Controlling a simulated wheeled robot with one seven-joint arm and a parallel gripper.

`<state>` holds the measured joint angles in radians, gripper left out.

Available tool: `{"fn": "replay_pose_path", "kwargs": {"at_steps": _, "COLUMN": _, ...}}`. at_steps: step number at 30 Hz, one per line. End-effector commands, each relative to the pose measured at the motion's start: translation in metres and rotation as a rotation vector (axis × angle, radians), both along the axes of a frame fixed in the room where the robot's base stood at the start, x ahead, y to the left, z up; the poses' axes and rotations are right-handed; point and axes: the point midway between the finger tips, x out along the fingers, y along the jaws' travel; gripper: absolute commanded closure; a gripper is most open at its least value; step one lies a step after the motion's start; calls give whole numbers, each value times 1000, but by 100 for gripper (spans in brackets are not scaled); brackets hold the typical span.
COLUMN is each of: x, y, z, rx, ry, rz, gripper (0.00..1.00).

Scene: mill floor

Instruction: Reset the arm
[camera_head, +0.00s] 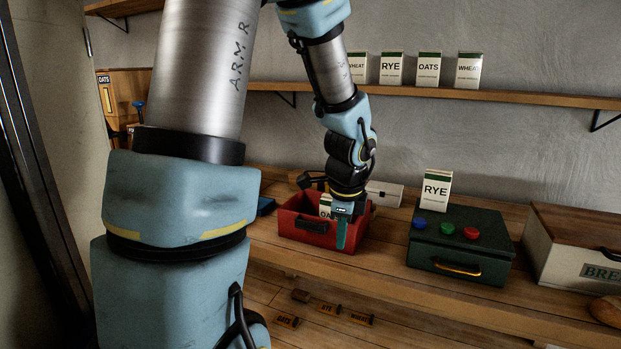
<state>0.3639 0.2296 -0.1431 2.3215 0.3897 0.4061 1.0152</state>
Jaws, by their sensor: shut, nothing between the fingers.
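My arm comes in from the top and left and bends down over the wooden counter. My gripper (341,232) points down at a red open box (305,228), with its teal fingers in front of or inside the box's right side; I cannot tell which. The fingers are shut with nothing seen between them. A white and green carton (325,205) marked "OA" stands in the red box, partly hidden by my gripper.
A dark green case (460,245) with coloured knobs carries a RYE carton (436,190). A bread box (575,250) stands at the right. Several cartons line the wall shelf (430,95). A white box (384,194) stands behind my gripper. Counter between red box and green case is clear.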

Motion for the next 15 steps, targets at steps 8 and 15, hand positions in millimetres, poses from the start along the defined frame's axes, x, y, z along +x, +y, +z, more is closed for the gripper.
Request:
{"fn": "replay_pose_path", "kwargs": {"at_steps": 8, "x": -45, "y": 104, "z": 6, "rx": -233, "ry": 64, "rz": 1157, "gripper": 100}}
{"fn": "replay_pose_path", "kwargs": {"at_steps": 15, "x": -70, "y": 135, "z": 7, "rx": -338, "ry": 88, "rz": 1676, "gripper": 100}}
